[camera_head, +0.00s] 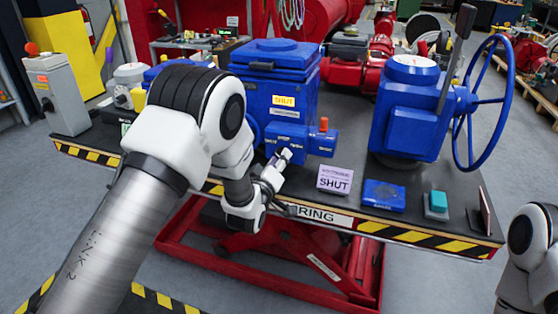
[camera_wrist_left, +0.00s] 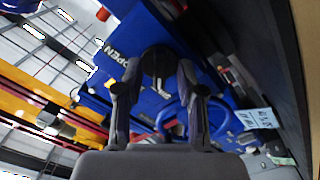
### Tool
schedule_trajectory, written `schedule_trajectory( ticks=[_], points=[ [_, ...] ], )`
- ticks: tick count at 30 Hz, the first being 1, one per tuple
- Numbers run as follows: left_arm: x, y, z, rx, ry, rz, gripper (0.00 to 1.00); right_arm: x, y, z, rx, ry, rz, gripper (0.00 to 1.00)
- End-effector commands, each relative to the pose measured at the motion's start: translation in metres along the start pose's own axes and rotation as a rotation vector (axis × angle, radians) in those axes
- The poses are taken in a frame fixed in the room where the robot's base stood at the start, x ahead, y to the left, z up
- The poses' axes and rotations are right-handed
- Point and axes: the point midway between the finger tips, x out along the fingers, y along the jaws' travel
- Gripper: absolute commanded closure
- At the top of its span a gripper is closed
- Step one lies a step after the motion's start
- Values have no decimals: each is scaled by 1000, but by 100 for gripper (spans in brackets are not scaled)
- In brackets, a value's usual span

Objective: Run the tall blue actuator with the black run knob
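The tall blue actuator (camera_head: 272,88) stands at the back middle of the bench with a yellow SHUT plate on its front. Its lower blue control box (camera_head: 287,142) carries a red-orange button. My left gripper (camera_head: 284,158) is at the front of this box. In the left wrist view, a round black knob (camera_wrist_left: 158,62) on a blue face shows between the two fingertips, near a label reading OPEN. The fingers stand apart, one on each side of the knob; contact is not clear. In the head view the knob is hidden. My right gripper is out of view.
A purple card reading SHUT (camera_head: 335,180), a blue pad (camera_head: 384,195) and a teal button box (camera_head: 436,205) are along the bench front. Another blue actuator with a handwheel (camera_head: 410,105) stands right. A grey post (camera_head: 55,92) with a red button is left.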

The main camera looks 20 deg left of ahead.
Motion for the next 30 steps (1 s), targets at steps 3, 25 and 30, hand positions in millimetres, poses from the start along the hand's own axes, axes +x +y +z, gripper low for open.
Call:
schedule_trajectory(
  ticks=[3,25,30],
  points=[
    [0,0,0,0,0,0,93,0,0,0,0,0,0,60],
    [0,-2,1,170,0,0,100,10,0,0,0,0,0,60],
    [0,-2,1,307,0,0,100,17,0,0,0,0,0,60]
  ],
)
